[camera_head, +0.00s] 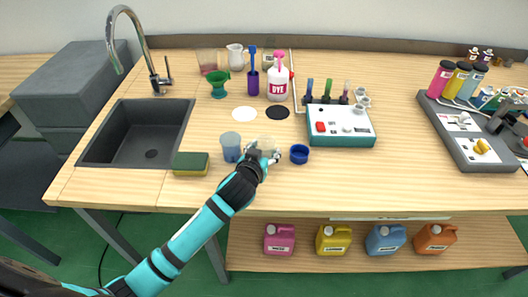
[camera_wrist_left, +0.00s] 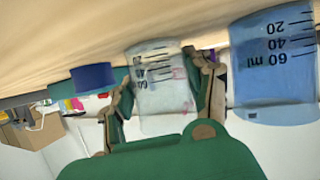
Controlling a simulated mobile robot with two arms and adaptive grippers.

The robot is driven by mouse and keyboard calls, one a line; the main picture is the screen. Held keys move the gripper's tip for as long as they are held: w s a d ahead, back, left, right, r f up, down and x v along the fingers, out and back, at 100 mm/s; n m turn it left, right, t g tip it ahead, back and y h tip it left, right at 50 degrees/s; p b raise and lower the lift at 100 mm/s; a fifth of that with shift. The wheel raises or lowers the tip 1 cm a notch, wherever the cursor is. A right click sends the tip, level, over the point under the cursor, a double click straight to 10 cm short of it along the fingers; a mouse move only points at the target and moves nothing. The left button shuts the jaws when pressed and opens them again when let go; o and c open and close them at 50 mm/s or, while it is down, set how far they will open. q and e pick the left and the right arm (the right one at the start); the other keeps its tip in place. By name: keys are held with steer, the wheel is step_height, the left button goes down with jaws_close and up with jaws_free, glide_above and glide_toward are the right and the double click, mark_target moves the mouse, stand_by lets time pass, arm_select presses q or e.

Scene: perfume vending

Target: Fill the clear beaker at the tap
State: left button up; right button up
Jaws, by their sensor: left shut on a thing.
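My left gripper (camera_head: 264,155) is shut on the clear beaker (camera_head: 268,143) near the front of the wooden counter. In the left wrist view, the clear beaker (camera_wrist_left: 163,85) with dark markings sits between the two fingers of the gripper (camera_wrist_left: 165,90). I cannot tell whether its base touches the counter. The tap (camera_head: 135,45) is a tall curved metal spout behind the dark sink (camera_head: 112,148) at the left. The tap is well to the left of the gripper. My right gripper is not in view.
A blue beaker (camera_head: 231,147) stands just left of the clear one; it also shows in the left wrist view (camera_wrist_left: 273,65). A sponge (camera_head: 190,163) lies between it and the sink. A blue cap (camera_head: 299,154) sits to the right. Bottles and a teal-edged device (camera_head: 340,124) stand farther back.

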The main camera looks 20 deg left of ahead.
arm_select(q)
step_height(320, 180, up, 10)
stand_by(0.6)
